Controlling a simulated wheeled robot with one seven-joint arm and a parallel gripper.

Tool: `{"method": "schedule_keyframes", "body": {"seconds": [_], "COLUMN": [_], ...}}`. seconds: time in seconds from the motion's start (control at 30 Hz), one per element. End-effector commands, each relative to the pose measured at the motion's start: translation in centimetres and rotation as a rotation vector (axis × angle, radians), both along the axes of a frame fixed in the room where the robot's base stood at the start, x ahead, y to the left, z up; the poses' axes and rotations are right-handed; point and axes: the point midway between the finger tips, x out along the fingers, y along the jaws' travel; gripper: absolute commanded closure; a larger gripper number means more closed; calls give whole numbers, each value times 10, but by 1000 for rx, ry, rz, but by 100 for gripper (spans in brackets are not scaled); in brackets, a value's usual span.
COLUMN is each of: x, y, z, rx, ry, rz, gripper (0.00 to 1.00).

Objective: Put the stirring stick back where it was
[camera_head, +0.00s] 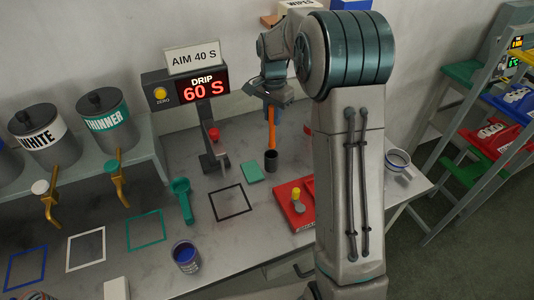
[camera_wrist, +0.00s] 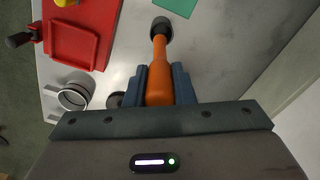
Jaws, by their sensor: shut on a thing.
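The stirring stick (camera_head: 271,135) is orange and hangs roughly upright from my gripper (camera_head: 271,103). In the wrist view my gripper (camera_wrist: 159,85) is shut on the stick (camera_wrist: 159,80), with a blue finger on each side of it. The stick's lower end meets a small dark cup (camera_head: 271,162) on the grey bench. The cup shows beyond the stick in the wrist view (camera_wrist: 162,24). I cannot tell whether the tip is inside the cup or just above its mouth.
A green pad (camera_head: 252,173) lies left of the cup, and a red tray (camera_head: 296,212) is in front. The drip display (camera_head: 196,88) reads 60 S. A blue-filled cup (camera_head: 186,256) stands at the front.

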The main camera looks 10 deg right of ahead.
Motion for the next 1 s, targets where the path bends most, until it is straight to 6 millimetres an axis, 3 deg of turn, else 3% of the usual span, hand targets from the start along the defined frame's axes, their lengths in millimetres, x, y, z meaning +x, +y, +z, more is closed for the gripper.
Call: {"method": "schedule_keyframes", "body": {"seconds": [0.13,0.33,0.73,1.0], "x": [0,-1,-1,0], "y": [1,3,1,1], "z": [-12,-48,-91,-99], "rx": [-1,0,0,-1], "ry": [6,5,5,1], "rz": [-8,-5,-7,-8], "gripper": [100,100,100,100]}}
